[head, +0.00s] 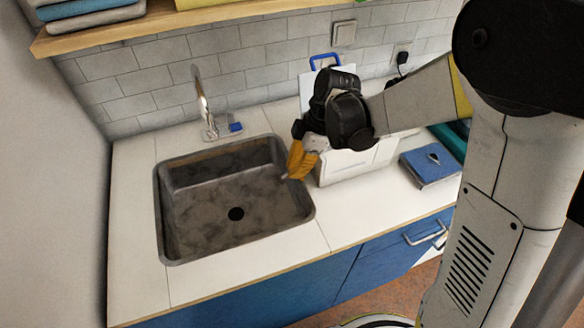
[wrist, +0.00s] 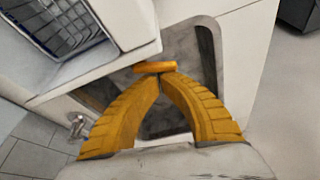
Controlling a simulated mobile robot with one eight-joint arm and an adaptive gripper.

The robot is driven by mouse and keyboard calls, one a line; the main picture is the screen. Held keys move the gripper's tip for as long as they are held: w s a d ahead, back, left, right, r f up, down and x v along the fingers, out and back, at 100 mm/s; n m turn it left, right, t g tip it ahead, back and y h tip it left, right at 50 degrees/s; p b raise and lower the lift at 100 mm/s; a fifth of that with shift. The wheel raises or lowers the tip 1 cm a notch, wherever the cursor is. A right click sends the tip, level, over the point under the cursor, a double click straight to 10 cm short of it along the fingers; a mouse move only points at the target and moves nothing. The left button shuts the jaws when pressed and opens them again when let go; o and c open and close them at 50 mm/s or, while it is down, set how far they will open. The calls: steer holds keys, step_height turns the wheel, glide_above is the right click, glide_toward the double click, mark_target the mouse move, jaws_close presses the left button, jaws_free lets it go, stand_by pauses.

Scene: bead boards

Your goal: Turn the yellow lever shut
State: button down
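A short yellow-orange bar, which looks like the yellow lever (wrist: 155,67), lies across the wrist view just beyond my fingertips, by the corner of a white box (wrist: 130,22). My gripper (wrist: 159,78) has two yellow ribbed fingers that curve in and come together at the tips. The tips are at or very close to the bar; I cannot tell whether they touch it. In the head view my gripper (head: 292,177) points down at the sink's right rim, in front of the white box (head: 350,165). The lever cannot be made out there.
The dark metal sink (head: 170,215) with its tap (head: 203,105) is left of my gripper. A blue box (head: 430,166) stands on the counter to the right. A tiled wall (head: 160,95) and a wooden shelf (head: 150,27) close off the back. The front counter is clear.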

steer(key=shift+s+d, duration=0.15)
stand_by(0.4)
steer(key=shift+w+d, duration=0.3)
steer(key=shift+w, duration=0.35)
step_height(320, 180, up, 10)
steer(key=p, duration=0.3)
steer(key=shift+s+a+f, duration=0.2)
steer(key=shift+a+f, duration=0.05)
steer(key=shift+a, duration=0.2)
